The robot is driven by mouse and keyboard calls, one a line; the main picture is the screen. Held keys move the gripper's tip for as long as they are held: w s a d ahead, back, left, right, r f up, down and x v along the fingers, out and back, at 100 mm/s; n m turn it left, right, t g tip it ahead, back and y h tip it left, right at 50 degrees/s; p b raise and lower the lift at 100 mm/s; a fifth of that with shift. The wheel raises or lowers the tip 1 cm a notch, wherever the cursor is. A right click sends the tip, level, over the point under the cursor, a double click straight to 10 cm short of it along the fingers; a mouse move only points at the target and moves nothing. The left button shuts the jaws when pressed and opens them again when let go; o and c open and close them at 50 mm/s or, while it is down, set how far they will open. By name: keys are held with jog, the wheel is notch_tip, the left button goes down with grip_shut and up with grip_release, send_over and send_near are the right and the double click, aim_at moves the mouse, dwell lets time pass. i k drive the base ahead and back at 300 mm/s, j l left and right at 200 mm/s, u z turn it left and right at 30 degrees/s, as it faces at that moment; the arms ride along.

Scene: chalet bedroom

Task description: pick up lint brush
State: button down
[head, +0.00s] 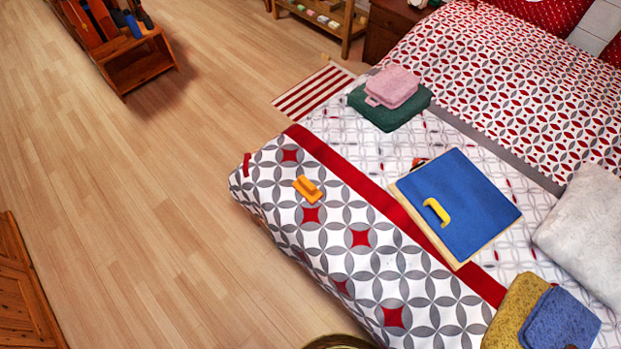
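An orange brush-like thing (308,189) with a raised grip on a flat base lies on the patterned bed cover, near the bed's left edge. It looks most like the lint brush, though its underside is hidden. A yellow curved handle-like thing (437,211) lies on a blue-topped board (470,195) further right on the bed. My gripper is not in view.
The bed (340,240) also bears folded pink (392,86) and green (388,108) towels, yellow (515,312) and blue (560,320) towels, and a pale pillow (585,225). A wooden crate (140,68) stands at the upper left. The floor (150,210) left of the bed is clear.

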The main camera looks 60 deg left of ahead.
aim_at(308, 189)
jog(key=u, duration=2.2)
